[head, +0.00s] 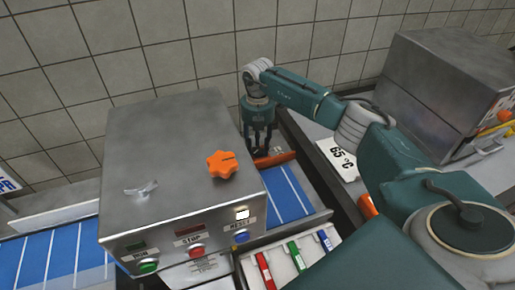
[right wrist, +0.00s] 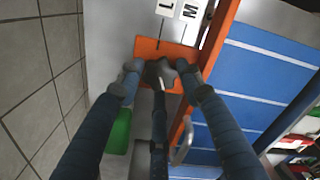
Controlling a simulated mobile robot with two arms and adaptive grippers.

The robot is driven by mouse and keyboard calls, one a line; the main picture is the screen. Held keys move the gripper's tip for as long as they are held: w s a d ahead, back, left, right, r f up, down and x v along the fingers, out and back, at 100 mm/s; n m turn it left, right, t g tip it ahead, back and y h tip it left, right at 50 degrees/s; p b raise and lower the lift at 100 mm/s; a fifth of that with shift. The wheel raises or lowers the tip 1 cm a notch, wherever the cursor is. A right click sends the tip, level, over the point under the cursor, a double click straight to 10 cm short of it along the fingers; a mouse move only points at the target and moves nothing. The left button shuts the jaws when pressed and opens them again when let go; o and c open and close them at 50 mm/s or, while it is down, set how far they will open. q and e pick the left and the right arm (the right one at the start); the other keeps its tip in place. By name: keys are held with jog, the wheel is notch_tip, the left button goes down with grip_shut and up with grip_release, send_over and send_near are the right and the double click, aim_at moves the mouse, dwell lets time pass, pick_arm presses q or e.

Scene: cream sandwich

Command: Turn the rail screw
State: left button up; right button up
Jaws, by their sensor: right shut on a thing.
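The rail screw, a grey knob (right wrist: 167,74), sits on an orange plate (right wrist: 150,47) in the right wrist view. My right gripper (right wrist: 160,76) has its dark fingers around the knob and is shut on it. In the head view the right gripper (head: 258,146) points down behind the steel machine, at the orange rail part (head: 275,158) beside the blue belt. The screw itself is hidden there by the fingers and the machine. White scale tags with letters, one of them M (right wrist: 189,10), lie just beyond the plate. My left gripper is not in view.
The steel machine (head: 165,130) carries an orange star knob (head: 222,164) and buttons on its front. The blue belt (head: 288,194) runs under it. A tray with coloured markers (head: 294,257) stands in front. A steel box (head: 440,85) and a 65 °C sign (head: 342,160) are at right.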

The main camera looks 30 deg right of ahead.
jog(key=n+b, duration=0.1)
jog(key=n, duration=0.2)
jog(key=n+b, duration=0.1)
jog(key=n, duration=0.2)
jog(key=shift+w+d+r, duration=0.15)
jog(key=shift+w+d, duration=0.05)
jog(key=n+b, duration=0.2)
jog(key=n, duration=0.4)
jog(key=shift+w+r+n, duration=0.1)
jog(key=shift+n, duration=0.2)
jog(key=n+b, duration=0.1)
jog(key=n, duration=0.2)
jog(key=shift+a+n, duration=0.15)
jog(key=shift+n, duration=0.15)
jog(key=shift+n+b, duration=0.3)
jog(key=shift+n, duration=1.3)
jog(key=shift+a, duration=0.1)
jog(key=o, duration=0.9)
jog(key=shift+c, duration=0.2)
jog(key=shift+a, duration=0.1)
